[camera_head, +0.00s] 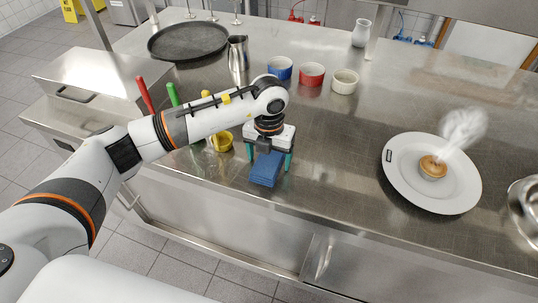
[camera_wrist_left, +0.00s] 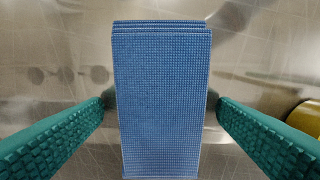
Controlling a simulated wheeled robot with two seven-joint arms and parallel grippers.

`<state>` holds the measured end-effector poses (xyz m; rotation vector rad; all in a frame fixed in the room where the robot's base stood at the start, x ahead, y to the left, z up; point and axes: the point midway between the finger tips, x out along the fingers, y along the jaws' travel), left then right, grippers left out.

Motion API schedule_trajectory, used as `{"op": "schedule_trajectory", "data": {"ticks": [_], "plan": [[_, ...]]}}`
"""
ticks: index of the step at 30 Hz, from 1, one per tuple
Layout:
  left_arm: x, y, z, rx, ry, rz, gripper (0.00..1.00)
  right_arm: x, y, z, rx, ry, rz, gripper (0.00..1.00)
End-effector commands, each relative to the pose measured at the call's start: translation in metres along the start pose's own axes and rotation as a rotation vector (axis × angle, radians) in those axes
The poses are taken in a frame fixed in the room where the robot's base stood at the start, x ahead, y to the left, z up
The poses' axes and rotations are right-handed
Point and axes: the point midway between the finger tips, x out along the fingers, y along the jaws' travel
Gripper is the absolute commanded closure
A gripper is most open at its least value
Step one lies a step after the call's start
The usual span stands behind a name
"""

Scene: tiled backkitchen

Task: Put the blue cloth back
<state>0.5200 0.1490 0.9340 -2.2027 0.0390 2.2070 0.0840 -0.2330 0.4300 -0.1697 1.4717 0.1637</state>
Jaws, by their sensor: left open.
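The folded blue cloth (camera_head: 266,169) lies on the steel counter (camera_head: 320,150) near its front edge. My left gripper (camera_head: 269,163) points down over the cloth, with its teal fingers open on either side of it. In the left wrist view the cloth (camera_wrist_left: 162,95) fills the middle between the two open fingers (camera_wrist_left: 160,128), with a gap on each side. I cannot tell whether the gripper touches the cloth. My right gripper is not in view.
Blue (camera_head: 280,68), red (camera_head: 311,74) and cream (camera_head: 345,81) ramekins stand behind, near a metal jug (camera_head: 238,54). A white plate (camera_head: 405,188) with a steaming dish is at right. The counter between is clear.

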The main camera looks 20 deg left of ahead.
Motion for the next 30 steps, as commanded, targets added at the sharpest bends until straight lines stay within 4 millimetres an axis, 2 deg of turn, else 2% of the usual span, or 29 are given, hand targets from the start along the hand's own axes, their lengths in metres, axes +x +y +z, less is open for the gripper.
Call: {"op": "schedule_trajectory", "data": {"ticks": [5, 8, 18, 21, 25, 30], "plan": [[-0.006, 0.000, 0.000, 0.000, 0.001, 0.000, 0.19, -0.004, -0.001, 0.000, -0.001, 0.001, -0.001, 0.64], [-0.018, 0.000, -0.001, 0.000, 0.005, 0.000, 0.19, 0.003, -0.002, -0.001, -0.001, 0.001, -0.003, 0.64], [-0.089, 0.000, -0.001, 0.000, 0.005, 0.001, 0.19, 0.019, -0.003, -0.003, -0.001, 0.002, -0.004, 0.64], [-0.105, 0.000, -0.001, 0.001, 0.004, 0.000, 0.19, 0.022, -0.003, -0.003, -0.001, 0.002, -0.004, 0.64], [-0.118, 0.000, 0.000, 0.000, 0.002, 0.000, 0.19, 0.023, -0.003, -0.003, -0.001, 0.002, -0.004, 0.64], [-0.123, 0.000, 0.000, 0.000, 0.000, 0.000, 0.19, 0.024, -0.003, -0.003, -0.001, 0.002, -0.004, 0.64]]}}
